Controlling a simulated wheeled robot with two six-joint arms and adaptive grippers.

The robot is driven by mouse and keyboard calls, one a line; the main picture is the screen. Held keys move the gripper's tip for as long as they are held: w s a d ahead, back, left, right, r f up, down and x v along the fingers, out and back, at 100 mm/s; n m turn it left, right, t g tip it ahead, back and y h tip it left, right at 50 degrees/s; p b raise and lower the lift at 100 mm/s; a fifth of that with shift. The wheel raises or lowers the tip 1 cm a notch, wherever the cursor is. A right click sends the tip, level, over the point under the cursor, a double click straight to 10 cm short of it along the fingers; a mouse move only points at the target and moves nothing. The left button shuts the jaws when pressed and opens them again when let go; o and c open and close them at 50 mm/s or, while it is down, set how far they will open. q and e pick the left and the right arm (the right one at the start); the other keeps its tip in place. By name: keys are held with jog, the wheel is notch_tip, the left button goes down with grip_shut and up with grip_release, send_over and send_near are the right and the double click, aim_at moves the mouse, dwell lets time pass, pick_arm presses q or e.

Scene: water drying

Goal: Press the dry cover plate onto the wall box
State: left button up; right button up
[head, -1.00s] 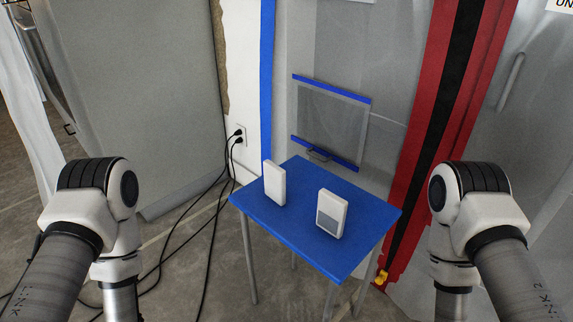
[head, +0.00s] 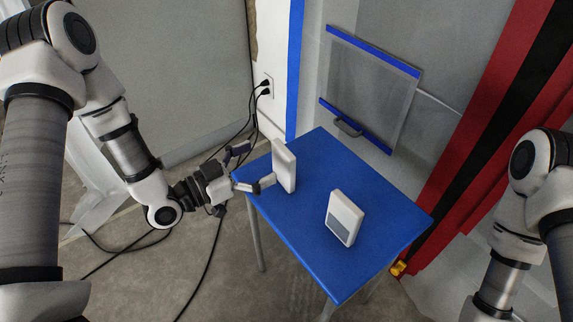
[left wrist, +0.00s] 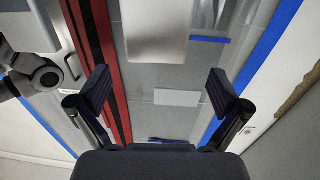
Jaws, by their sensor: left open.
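Two white box-like plates stand on the blue table. The left plate (head: 285,166) looks plain white. The right plate (head: 342,217) has a grey patch on its lower face. I cannot tell which is the dry cover plate. My left gripper (head: 250,166) is open at the left plate's near left side, its fingers pointing at it. In the left wrist view a white plate (left wrist: 155,30) shows at the top, beyond and between the open fingers (left wrist: 160,92); nothing is held. My right gripper is out of view. No wall box can be clearly identified.
The blue table (head: 305,250) has free room around the plates. A clear panel (head: 368,85) with blue strips and a handle hangs behind it. A wall outlet (head: 266,84) with black plugs and trailing cables is at the back left. Red and black strips run down the right.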

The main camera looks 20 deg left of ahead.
aim_at(279, 155)
pick_arm(q)
jog(key=x, duration=0.2)
jog(key=b+x, duration=0.1)
jog(key=x, duration=0.2)
jog(key=shift+s+d+f, duration=0.15)
jog(key=shift+s+d, duration=0.05)
jog(key=shift+s, duration=0.05)
jog(key=shift+a, duration=0.15)
jog(key=c, duration=1.1)
